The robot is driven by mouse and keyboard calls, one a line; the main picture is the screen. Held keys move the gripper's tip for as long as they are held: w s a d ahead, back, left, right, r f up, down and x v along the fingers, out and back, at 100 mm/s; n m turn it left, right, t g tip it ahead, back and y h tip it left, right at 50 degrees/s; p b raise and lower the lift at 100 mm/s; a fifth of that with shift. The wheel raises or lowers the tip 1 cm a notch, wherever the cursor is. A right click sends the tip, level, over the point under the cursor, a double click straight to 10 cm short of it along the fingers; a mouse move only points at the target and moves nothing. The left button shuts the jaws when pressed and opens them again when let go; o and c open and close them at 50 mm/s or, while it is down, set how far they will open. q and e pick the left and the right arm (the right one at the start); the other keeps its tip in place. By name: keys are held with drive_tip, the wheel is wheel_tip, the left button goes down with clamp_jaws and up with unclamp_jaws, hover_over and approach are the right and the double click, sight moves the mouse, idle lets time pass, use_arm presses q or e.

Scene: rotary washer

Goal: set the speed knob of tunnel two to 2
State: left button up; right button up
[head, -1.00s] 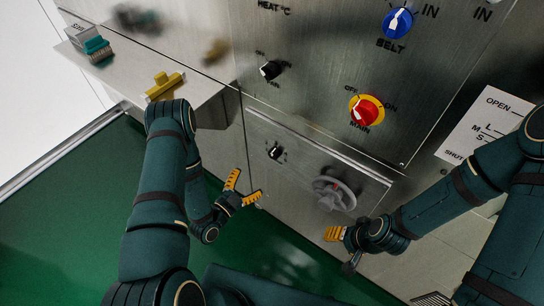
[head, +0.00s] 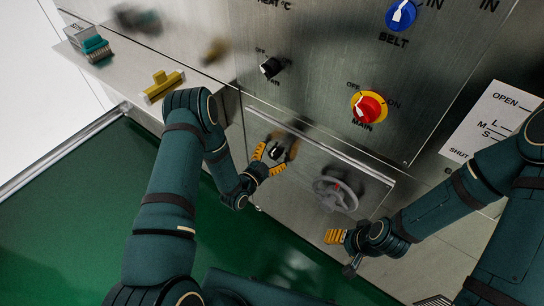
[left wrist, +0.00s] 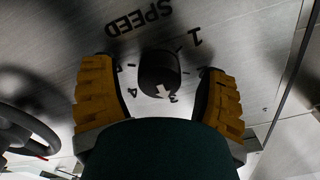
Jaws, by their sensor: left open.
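The black speed knob (left wrist: 158,70) is on a steel panel under the word SPEED, which reads upside down in the left wrist view. Its white arrow points down in that view, towards a partly hidden numeral that looks like 3. A 1 and a 4 also show around it. My left gripper (head: 271,160) is open, with one yellow finger on each side of the knob, apart from it as far as I can tell. In the head view the knob (head: 276,151) sits between the fingers. My right gripper (head: 336,237) is low, below the handwheel; its jaw opening is unclear.
A grey handwheel (head: 336,193) is just right of the knob. A shelf (head: 212,88) at left holds a yellow tool (head: 163,86) and a teal brush (head: 96,47).

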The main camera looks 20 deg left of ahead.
use_arm(q)
drive_tip(key=c, duration=1.2)
drive_tip(key=shift+n, duration=0.3)
drive_tip(key=n, duration=0.5)
drive_tip(key=shift+n, duration=0.3)
drive_tip(key=n, duration=0.5)
drive_tip(key=shift+f, duration=0.1)
drive_tip(key=shift+c, duration=0.2)
drive_tip(key=shift+s+d+n, duration=0.1)
drive_tip(key=shift+n, duration=0.3)
drive_tip(key=o, duration=1.2)
drive_tip(key=shift+o, duration=0.2)
